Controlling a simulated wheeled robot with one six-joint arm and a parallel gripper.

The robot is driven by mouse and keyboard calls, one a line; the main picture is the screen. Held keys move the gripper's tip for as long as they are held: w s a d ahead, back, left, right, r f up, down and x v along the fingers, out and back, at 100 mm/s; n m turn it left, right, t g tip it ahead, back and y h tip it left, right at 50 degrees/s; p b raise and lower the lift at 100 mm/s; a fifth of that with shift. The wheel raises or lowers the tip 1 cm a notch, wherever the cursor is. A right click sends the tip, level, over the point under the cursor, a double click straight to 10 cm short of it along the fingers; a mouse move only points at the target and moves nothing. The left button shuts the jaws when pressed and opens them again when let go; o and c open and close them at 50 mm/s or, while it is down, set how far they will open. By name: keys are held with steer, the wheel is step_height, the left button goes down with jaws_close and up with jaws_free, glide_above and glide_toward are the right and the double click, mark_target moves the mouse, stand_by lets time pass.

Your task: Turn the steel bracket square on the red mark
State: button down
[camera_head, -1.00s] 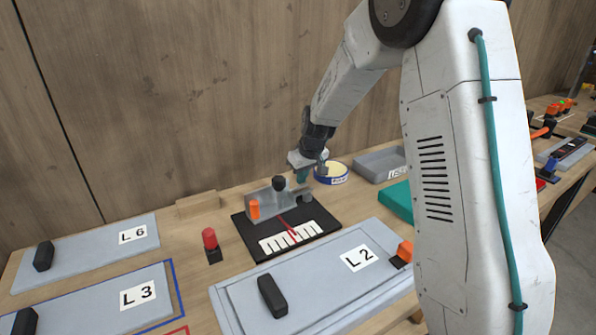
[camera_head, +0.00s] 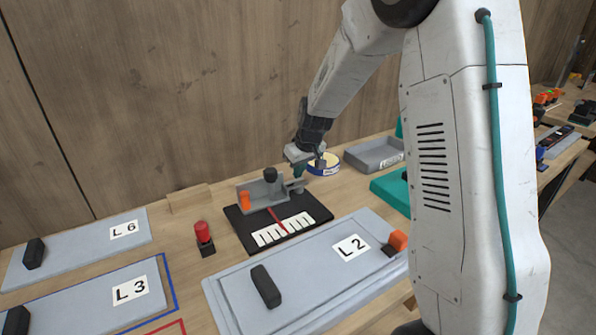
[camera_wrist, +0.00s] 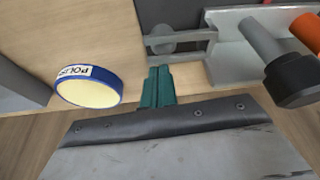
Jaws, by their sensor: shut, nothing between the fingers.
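The steel bracket (camera_head: 262,190) is a grey angled piece with an orange post (camera_head: 245,201) and a black knob (camera_head: 270,174). It stands at the back of a black board (camera_head: 243,235) with a white scale. The red mark (camera_head: 277,217) runs from the bracket toward the scale, looking like a single line. My gripper (camera_head: 298,170) is at the bracket's right end. In the wrist view its teal fingers (camera_wrist: 157,85) are together and empty, beside the bracket's grey arm (camera_wrist: 185,38) and the bracket's plate (camera_wrist: 232,62). I cannot tell whether they touch it.
A red knob (camera_head: 203,232) stands left of the board. The L2 panel (camera_head: 315,275) lies in front. A wooden block (camera_head: 190,199) is behind, near the wall.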

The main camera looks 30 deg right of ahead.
steer(key=v, duration=0.7)
steer(key=s+d+r+n+t+h, duration=0.2)
steer(key=d+r+n+h, duration=0.1)
steer(key=d, duration=0.5)
steer(key=s+d+r+n+t+h, duration=0.1)
steer(key=d+r+n+t+h, duration=0.15)
steer(key=d, duration=0.45)
steer(key=s+a+f+n+g+y, duration=0.1)
steer(key=s+a+f+n+y, duration=0.2)
steer(key=s+a+n+y, duration=0.3)
steer(key=s+a+f+n+g+y, duration=0.2)
steer(key=s+a+f+n+y, duration=0.15)
steer(key=a, duration=0.55)
glide_toward(288, 197)
steer(key=s+f, duration=0.1)
steer(key=s+a+f, duration=0.1)
steer(key=f, duration=0.1)
steer(key=shift+s+f, duration=0.15)
steer(key=shift+s, duration=0.1)
steer(key=w, duration=0.3)
steer(key=shift+w+a+f, duration=0.15)
steer(key=shift+a+f, duration=0.1)
steer(key=shift+f, duration=0.05)
steer(key=shift+w, duration=0.6)
